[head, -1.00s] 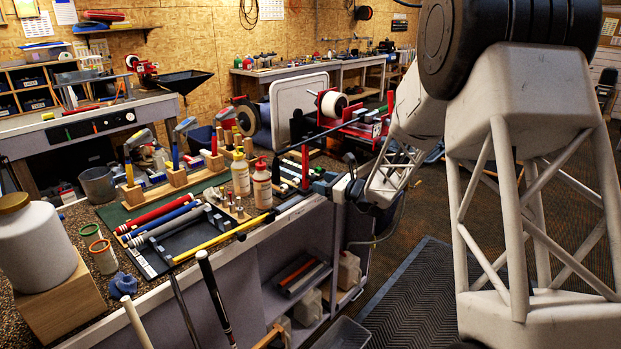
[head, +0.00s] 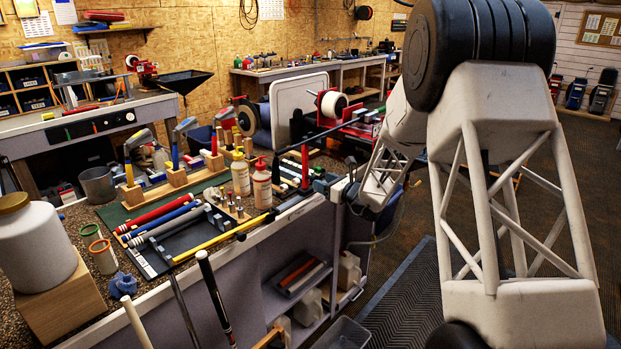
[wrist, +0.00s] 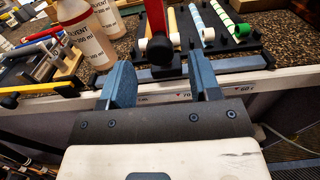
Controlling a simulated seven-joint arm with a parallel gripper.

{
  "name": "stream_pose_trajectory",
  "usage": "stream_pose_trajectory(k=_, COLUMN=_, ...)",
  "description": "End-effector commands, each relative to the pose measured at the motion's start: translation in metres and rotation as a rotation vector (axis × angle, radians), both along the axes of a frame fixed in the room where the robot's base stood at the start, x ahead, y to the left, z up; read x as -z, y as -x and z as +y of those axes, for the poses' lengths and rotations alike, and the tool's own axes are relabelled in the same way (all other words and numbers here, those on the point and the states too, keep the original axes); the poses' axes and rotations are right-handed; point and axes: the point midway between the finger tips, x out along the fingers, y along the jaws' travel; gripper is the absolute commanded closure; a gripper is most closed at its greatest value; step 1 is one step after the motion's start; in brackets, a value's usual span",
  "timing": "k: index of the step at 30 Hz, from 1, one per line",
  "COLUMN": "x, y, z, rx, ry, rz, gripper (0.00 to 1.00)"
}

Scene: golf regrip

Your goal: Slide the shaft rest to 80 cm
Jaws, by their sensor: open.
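The shaft rest appears to be the red upright (wrist: 156,20) with a dark knob and a black base at the bench's front edge. In the wrist view it stands between the two blue fingers of my gripper (wrist: 160,66), which is open with a gap around it. I cannot tell whether either finger touches it. A pale scale strip (wrist: 212,92) runs along the bench edge below, with 70 and 60 readable; the 80 mark is not readable. In the head view the red upright (head: 305,166) stands just left of my gripper, whose fingers are small and partly hidden there.
Two solvent bottles (wrist: 88,42) stand left of the fingers. A black rack (wrist: 205,35) with coloured rods lies behind on the bench (head: 75,235). A yellow shaft (head: 222,238) lies near the front edge. Open floor with a dark mat (head: 395,300) lies in front.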

Motion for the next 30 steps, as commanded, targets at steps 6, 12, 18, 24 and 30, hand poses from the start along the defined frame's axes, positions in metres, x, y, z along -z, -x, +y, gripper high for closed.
stream_pose_trajectory(k=6, x=0.001, y=-0.017, z=0.019, rx=-0.003, ry=-0.001, rz=0.001, gripper=0.43)
stream_pose_trajectory(k=12, x=0.001, y=-0.034, z=0.035, rx=-0.002, ry=0.000, rz=0.000, gripper=0.43)
stream_pose_trajectory(k=18, x=0.001, y=-0.043, z=0.044, rx=-0.001, ry=-0.001, rz=0.001, gripper=0.43)
stream_pose_trajectory(k=24, x=0.001, y=-0.045, z=0.046, rx=-0.001, ry=-0.001, rz=0.001, gripper=0.43)
stream_pose_trajectory(k=30, x=0.001, y=-0.045, z=0.045, rx=-0.001, ry=-0.001, rz=0.001, gripper=0.48)
